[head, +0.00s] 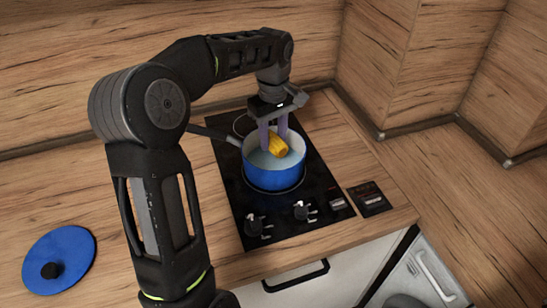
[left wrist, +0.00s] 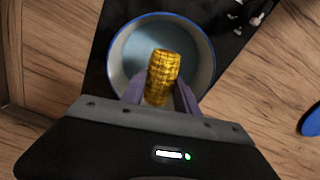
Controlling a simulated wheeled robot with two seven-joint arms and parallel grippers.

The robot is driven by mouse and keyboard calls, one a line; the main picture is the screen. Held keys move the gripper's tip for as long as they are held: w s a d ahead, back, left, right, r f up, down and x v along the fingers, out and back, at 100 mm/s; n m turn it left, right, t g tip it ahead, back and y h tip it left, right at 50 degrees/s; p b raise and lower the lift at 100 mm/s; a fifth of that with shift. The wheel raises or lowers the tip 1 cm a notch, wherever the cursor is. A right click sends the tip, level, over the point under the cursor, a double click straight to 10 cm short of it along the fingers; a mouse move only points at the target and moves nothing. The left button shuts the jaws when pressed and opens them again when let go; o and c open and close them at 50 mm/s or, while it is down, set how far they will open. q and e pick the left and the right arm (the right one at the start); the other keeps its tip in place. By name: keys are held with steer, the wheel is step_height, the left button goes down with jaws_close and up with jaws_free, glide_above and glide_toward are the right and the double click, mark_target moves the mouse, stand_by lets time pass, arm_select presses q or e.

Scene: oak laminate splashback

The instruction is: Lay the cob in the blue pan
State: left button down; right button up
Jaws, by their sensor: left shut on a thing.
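The yellow corn cob (head: 278,146) is between the fingers of my left gripper (head: 273,140), at the mouth of the blue pan (head: 273,178). The pan stands on the black hob, its dark handle pointing to the upper left. In the left wrist view the cob (left wrist: 163,75) lies between the purple fingers of my left gripper (left wrist: 158,98), which is shut on it. The pan (left wrist: 203,52) is behind it, with a pale interior. I cannot tell whether the cob touches the pan's bottom. My right gripper is not in view.
The black hob (head: 235,195) has knobs (head: 303,211) along its front edge. A blue lid (head: 59,260) with a black knob lies on the wooden counter at the left. Wooden walls stand behind and to the right.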

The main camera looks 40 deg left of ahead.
mark_target(273, 145)
arm_select(q)
steer(key=shift+f, duration=1.5)
steer(key=shift+f+p, duration=0.45)
steer(key=shift+f, duration=1.45)
steer(key=shift+f, duration=0.1)
steer(key=c, duration=0.9)
jaws_free()
step_height(273, 145, up, 12)
steer(key=shift+r+b, duration=0.15)
steer(key=shift+b, duration=0.45)
